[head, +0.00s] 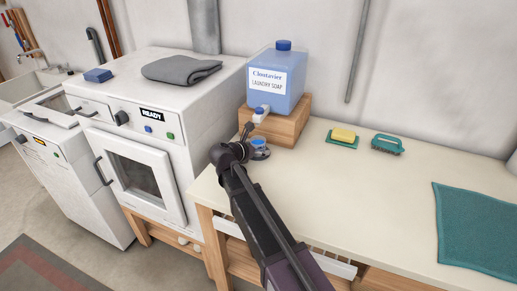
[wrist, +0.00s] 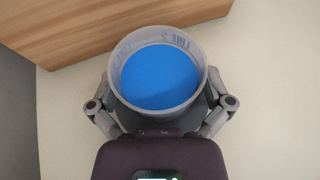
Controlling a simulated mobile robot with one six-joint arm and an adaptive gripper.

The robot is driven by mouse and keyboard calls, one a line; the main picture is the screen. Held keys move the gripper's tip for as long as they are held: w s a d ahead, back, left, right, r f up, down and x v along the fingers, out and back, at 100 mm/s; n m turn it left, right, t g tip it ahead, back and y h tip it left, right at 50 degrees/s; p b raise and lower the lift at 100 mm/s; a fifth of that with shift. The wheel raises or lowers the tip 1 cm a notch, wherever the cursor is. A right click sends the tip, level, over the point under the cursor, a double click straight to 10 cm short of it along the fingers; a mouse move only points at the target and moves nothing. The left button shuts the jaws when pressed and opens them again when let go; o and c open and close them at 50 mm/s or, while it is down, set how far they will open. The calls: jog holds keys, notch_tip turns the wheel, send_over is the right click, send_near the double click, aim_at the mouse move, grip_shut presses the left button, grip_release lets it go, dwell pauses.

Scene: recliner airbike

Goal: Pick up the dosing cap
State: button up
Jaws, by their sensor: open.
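The dosing cap is a translucent grey cup with blue inside, seen from above in the wrist view (wrist: 158,78). Faint markings show on its inner wall, including "LINE 2". In the head view the cap (head: 260,143) is on the bench, below the spout of the soap container. My gripper (wrist: 160,98) is open, with one finger to the left of the cap and one to the right. The cap hides part of the fingers, so I cannot tell whether they touch it. In the head view my gripper (head: 252,149) is at the cap.
A blue laundry soap container (head: 279,84) stands on a wooden block (head: 287,126) just behind the cap. A yellow sponge (head: 343,135), a teal brush (head: 387,144) and a teal cloth (head: 474,228) lie to the right. The bench (head: 370,190) between is clear.

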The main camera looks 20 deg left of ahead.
aim_at(263, 138)
jog(key=c, duration=0.8)
jog(key=shift+r, duration=0.2)
notch_tip(263, 138, up, 2)
jog(key=shift+r+p, duration=0.1)
jog(key=shift+p, duration=1.15)
jog(key=shift+r+p, duration=0.75)
jog(key=shift+p, duration=0.1)
jog(key=s, duration=1)
jog(key=s+a+r, duration=0.1)
jog(key=s, duration=0.5)
jog(key=shift+p, duration=0.4)
